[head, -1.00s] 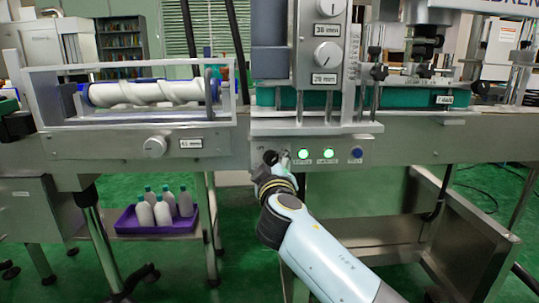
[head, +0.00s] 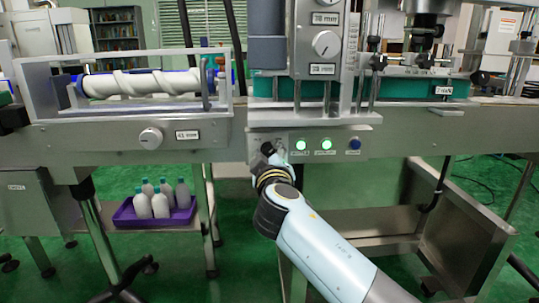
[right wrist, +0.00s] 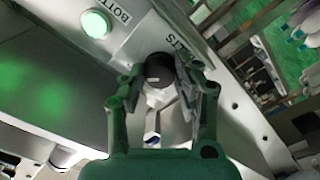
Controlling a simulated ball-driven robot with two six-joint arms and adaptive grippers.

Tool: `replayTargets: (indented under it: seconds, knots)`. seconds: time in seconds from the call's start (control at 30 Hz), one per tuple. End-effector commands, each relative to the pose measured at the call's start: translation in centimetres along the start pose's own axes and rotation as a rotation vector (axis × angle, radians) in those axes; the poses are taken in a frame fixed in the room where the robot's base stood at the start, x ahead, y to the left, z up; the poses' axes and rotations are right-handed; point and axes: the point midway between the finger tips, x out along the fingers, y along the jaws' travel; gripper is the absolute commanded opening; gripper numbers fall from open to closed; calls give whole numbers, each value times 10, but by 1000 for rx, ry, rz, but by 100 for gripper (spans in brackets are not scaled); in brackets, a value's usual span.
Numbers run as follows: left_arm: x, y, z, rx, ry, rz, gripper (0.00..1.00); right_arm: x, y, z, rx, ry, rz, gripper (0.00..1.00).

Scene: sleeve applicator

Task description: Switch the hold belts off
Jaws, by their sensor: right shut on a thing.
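The hold belts switch is a dark round knob (right wrist: 159,70) on the machine's front panel, under a label of which "LTS" is readable in the right wrist view. My right gripper (right wrist: 160,84) has its two fingers on either side of this knob and is shut on it. In the head view my right gripper (head: 270,152) is at the panel, left of the green lights, and mostly covers the knob. The knob's pointer position cannot be read. My left gripper is not in view.
Two lit green lights (head: 313,144) and a blue button (head: 355,143) sit right of the knob. A green light (right wrist: 95,24) marked "BOTT" is close to my fingers. A purple tray (head: 125,213) with several bottles stands on a lower shelf at left.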

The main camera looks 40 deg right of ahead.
Motion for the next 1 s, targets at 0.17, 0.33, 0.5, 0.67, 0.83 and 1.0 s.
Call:
replayTargets:
  seconds: [0.17, 0.33, 0.5, 0.67, 0.83, 1.0]
  knots:
    - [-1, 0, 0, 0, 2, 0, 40, 0, 0, 0, -66, 0, -1, 0]
    - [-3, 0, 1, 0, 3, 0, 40, 0, 0, 0, -183, 0, -1, 0]
    - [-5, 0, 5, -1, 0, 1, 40, 0, 0, 0, -336, 0, -2, 0]
    - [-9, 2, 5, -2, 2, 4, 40, 0, 0, -1, -490, 1, -2, 0]
    - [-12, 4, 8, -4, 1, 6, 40, 0, 0, -1, -653, 1, -2, 0]
    - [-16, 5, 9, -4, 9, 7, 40, 0, 0, -1, -814, 1, -3, 0]
